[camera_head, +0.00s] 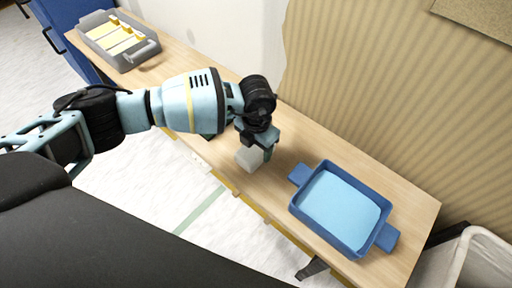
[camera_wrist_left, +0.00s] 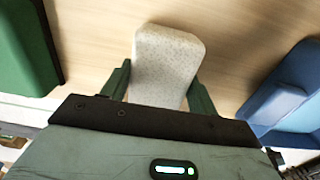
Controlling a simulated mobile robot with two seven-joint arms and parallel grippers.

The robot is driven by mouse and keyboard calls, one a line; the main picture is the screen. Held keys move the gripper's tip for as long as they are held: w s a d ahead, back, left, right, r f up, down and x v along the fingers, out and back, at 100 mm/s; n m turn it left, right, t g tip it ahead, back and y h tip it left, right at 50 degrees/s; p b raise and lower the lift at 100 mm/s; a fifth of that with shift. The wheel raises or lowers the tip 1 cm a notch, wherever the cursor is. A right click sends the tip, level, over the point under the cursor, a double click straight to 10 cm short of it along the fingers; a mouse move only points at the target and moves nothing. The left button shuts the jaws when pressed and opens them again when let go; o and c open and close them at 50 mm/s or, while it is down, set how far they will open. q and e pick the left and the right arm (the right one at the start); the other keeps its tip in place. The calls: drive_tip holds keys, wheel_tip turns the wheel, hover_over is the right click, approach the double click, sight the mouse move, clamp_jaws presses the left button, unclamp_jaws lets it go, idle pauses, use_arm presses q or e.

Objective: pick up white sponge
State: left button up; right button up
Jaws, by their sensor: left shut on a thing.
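The white sponge (camera_head: 248,158) is a small pale block over the wooden table, near its front edge in the head view. It also shows in the left wrist view (camera_wrist_left: 165,62), upright between the two green fingers, with speckles on its face. My left gripper (camera_head: 262,143) is shut on the sponge, one finger at each side. I cannot tell whether the sponge touches the table. The sponge's lower end is hidden by the gripper body in the wrist view. My right gripper is not in view.
A blue tray (camera_head: 294,207) with light blue liquid stands to the right on the wooden table (camera_head: 405,195). A dark green object (camera_wrist_left: 22,50) lies left of the sponge in the wrist view. A grey caddy (camera_head: 135,61) stands at the far left end. A white bin (camera_head: 462,262) is at lower right.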

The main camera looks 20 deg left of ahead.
use_arm(q)
drive_tip(key=shift+r, duration=0.6)
wheel_tip(320, 180, up, 2)
drive_tip(key=shift+r+p, duration=0.25)
drive_tip(key=shift+p, duration=0.1)
drive_tip(key=s+r+p, duration=0.1)
drive_tip(key=s, duration=1.5)
drive_tip(key=shift+p, duration=0.4)
drive_tip(key=shift+r, duration=0.1)
drive_tip(key=shift+o, duration=1.3)
drive_tip(key=shift+c, duration=0.9)
